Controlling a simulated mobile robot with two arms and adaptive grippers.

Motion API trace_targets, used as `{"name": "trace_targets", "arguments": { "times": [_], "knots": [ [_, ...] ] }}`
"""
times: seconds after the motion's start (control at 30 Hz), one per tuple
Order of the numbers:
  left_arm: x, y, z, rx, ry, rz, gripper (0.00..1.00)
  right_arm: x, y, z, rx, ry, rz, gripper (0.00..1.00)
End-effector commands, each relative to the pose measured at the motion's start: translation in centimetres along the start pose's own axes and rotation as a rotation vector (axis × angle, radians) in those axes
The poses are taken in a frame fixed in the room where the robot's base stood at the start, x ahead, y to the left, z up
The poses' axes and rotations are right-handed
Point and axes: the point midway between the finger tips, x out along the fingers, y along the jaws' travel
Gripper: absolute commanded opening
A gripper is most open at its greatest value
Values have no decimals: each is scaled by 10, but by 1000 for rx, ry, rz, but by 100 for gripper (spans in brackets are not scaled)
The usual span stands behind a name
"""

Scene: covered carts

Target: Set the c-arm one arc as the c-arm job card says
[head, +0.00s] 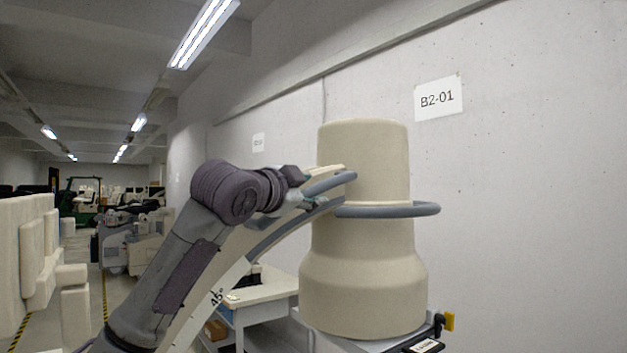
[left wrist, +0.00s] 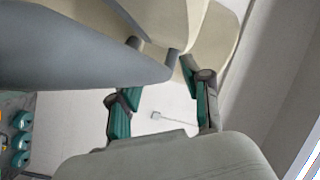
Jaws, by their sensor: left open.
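The c-arm's large beige head (head: 362,270) stands upright at centre right, with a grey ring handle (head: 400,211) around it. The pale c-arm arc (head: 218,297) runs down to the left, partly behind my arm, and bears a "45°" mark. My left gripper (head: 318,187) is at the left of the head, beside the grey handle bars. In the left wrist view its two green fingers (left wrist: 162,100) are apart. A grey bar (left wrist: 80,45) reaches in above them; I cannot tell whether they touch it. No job card is readable. My right gripper is not in view.
A white table (head: 262,288) stands behind the arc. A wall sign reading "B2-01" (head: 438,97) hangs at the right. Covered beige shapes (head: 40,245) line the left, with a green forklift (head: 84,199) far back. An aisle with striped floor lines lies between.

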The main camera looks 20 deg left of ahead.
Motion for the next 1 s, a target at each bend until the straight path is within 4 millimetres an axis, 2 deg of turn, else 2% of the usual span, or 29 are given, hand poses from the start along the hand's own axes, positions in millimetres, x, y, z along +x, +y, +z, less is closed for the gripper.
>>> {"name": "trace_targets", "arguments": {
  "times": [0.2, 0.6, 0.67, 0.9, 1.0],
  "knots": [
    [16, -1, -1, 0, 0, -1, 48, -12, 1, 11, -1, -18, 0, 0],
    [20, 0, 0, 1, 0, -1, 48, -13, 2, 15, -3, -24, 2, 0],
    [20, 0, 0, 1, 0, -1, 40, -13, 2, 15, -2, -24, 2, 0],
    [20, 0, 0, 1, 0, -1, 0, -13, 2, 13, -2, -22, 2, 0],
    [20, 0, 0, 1, 0, -1, 0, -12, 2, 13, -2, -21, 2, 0]
  ]
}}
